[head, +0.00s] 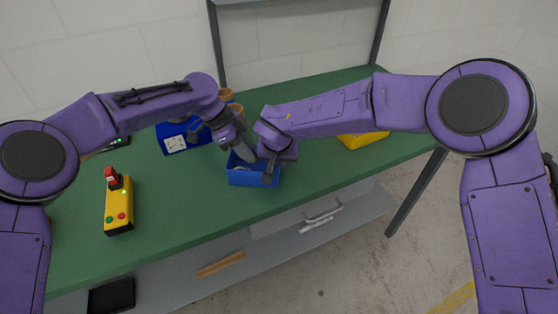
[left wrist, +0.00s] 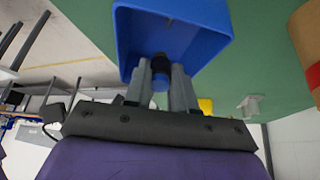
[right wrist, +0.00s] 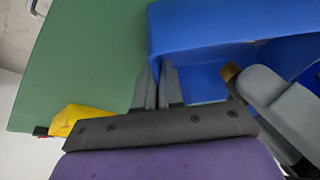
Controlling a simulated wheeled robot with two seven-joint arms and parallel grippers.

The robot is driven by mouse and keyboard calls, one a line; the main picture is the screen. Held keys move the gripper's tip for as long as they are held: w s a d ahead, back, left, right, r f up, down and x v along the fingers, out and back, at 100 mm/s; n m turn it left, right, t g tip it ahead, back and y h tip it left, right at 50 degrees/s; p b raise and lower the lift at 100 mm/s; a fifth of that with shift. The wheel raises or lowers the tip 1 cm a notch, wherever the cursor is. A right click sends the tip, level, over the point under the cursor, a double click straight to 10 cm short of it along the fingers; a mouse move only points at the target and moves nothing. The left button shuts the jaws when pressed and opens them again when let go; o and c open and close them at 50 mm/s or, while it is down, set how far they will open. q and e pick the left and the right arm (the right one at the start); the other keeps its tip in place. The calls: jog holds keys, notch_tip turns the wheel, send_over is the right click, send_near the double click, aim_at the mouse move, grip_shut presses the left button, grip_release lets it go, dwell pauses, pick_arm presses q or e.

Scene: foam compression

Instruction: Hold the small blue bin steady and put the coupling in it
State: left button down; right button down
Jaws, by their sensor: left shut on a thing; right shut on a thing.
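The small blue bin (head: 245,179) stands on the green table near its front edge. It also shows in the left wrist view (left wrist: 210,12) and the right wrist view (right wrist: 205,30). My right gripper (head: 266,172) is shut on the bin's wall at its right side; its fingers (right wrist: 157,80) straddle that wall. My left gripper (head: 246,155) is over the bin's opening, shut on the coupling (left wrist: 160,70), a small dark and blue piece between its fingertips. A brass-coloured end of what seems to be the coupling (right wrist: 230,72) shows in the right wrist view. The bin's floor is mostly hidden.
A yellow control box (head: 118,210) with a red button stands at the left. A larger blue bin (head: 175,140) and brown cylinders (head: 234,108) stand behind. A yellow bin (head: 362,140) is at the back right. The table front right of the blue bin is clear.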

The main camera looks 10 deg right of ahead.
pick_arm(q)
jog(key=shift+f, duration=0.6)
jog(key=c, duration=0.9)
grip_release()
jog(key=shift+o, duration=0.2)
jog(key=shift+r, duration=0.1)
jog(key=v, duration=1.2)
